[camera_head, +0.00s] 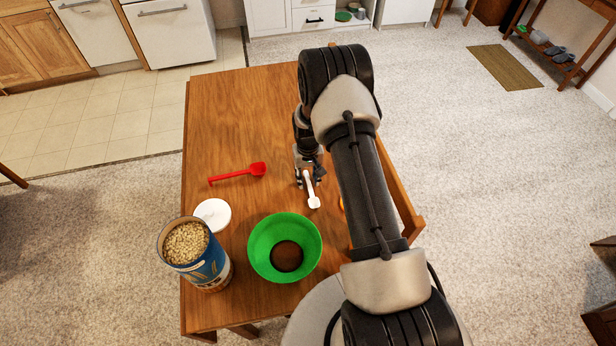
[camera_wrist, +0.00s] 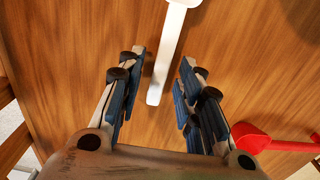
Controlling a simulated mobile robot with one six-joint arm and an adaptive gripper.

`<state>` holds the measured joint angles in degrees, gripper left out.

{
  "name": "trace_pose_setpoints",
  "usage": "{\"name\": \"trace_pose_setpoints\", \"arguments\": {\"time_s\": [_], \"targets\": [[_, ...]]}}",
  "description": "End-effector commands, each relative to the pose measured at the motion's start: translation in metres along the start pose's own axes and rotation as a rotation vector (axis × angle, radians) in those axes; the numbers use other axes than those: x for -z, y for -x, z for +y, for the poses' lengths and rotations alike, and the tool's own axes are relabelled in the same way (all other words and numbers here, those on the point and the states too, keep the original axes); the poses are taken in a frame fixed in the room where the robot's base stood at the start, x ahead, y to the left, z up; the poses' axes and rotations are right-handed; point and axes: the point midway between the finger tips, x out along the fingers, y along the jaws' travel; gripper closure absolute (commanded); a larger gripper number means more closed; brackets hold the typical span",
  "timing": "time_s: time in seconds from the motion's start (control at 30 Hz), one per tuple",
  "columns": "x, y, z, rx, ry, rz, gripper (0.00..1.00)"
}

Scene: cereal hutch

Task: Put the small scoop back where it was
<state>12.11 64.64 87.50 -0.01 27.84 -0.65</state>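A white scoop (camera_head: 313,202), the smaller-looking of the two scoops, is at the table's right side, its bowl toward the green bowl. In the wrist view its white handle (camera_wrist: 163,70) runs between my fingers, with a gap on each side. My gripper (camera_head: 305,180) is above the handle end. In the wrist view my gripper (camera_wrist: 163,57) is open and empty. Whether the scoop touches the table is hard to tell. A red scoop (camera_head: 238,175) lies on the table to the left; it also shows in the wrist view (camera_wrist: 260,138).
A green bowl (camera_head: 260,250) with something brown inside stands at the table's front. A blue canister (camera_head: 212,270) of cereal stands left of it, beside a white lid (camera_head: 213,214). The wooden table (camera_head: 230,110) is clear at the back. An orange thing (camera_head: 341,203) is mostly hidden by my arm.

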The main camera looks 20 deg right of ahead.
Motion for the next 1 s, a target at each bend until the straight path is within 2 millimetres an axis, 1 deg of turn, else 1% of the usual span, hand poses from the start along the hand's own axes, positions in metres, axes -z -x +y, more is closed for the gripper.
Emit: {"name": "trace_pose_setpoints", "arguments": {"time_s": [0.07, 0.17, 0.5, 0.6, 0.8, 0.87, 0.97, 1.0], "targets": [[0.000, 0.003, 0.000, 0.000, 0.000, 0.000, 0.67], [0.001, 0.015, 0.000, 0.000, 0.000, 0.003, 0.67], [0.001, 0.087, 0.000, 0.000, 0.000, 0.004, 0.67], [0.001, 0.104, 0.000, 0.000, 0.000, 0.002, 0.67], [0.000, 0.123, 0.000, 0.000, 0.001, 0.002, 0.67], [0.000, 0.133, -0.002, 0.000, 0.003, 0.007, 0.67], [-0.001, 0.165, -0.007, 0.000, 0.012, 0.030, 0.67], [-0.004, 0.184, -0.010, 0.000, 0.018, 0.044, 0.67]]}}
